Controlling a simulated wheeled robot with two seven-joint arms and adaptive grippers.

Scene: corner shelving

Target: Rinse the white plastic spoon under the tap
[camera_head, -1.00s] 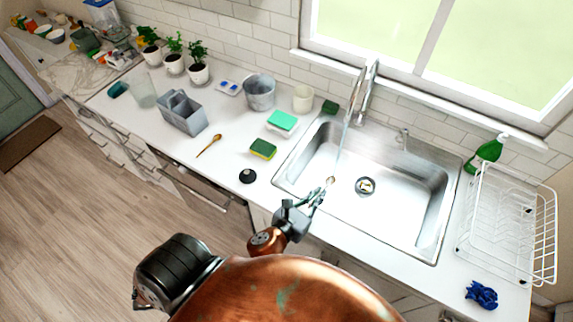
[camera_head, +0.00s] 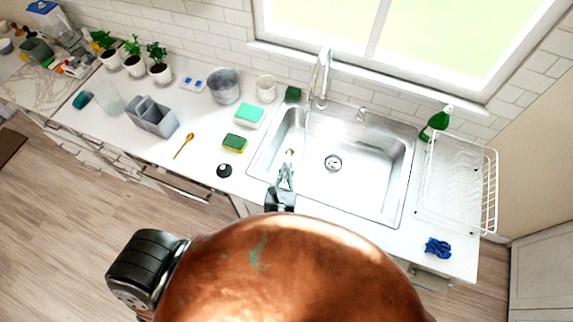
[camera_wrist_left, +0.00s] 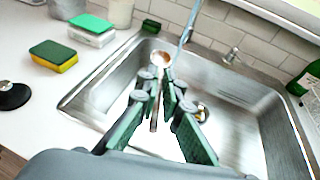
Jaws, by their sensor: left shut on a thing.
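The white plastic spoon (camera_wrist_left: 163,60) has a brownish patch in its bowl. My left gripper (camera_wrist_left: 163,88) is shut on its handle, with the bowl out beyond the fingertips. In the head view, my left gripper (camera_head: 286,168) is over the left front part of the sink (camera_head: 375,185), and the spoon (camera_head: 290,152) shows small at its tip. The tap (camera_head: 324,72) stands behind the sink. A thin pale stream (camera_wrist_left: 186,35) comes down beside the spoon's bowl in the wrist view; I cannot tell whether it touches the bowl. My right gripper is out of view.
A green-yellow sponge (camera_head: 235,143), a black stopper (camera_head: 224,171) and a wooden spoon (camera_head: 184,146) lie left of the sink. A white dish rack (camera_head: 487,190), a green bottle (camera_head: 437,123) and a blue cloth (camera_head: 438,248) are at the right.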

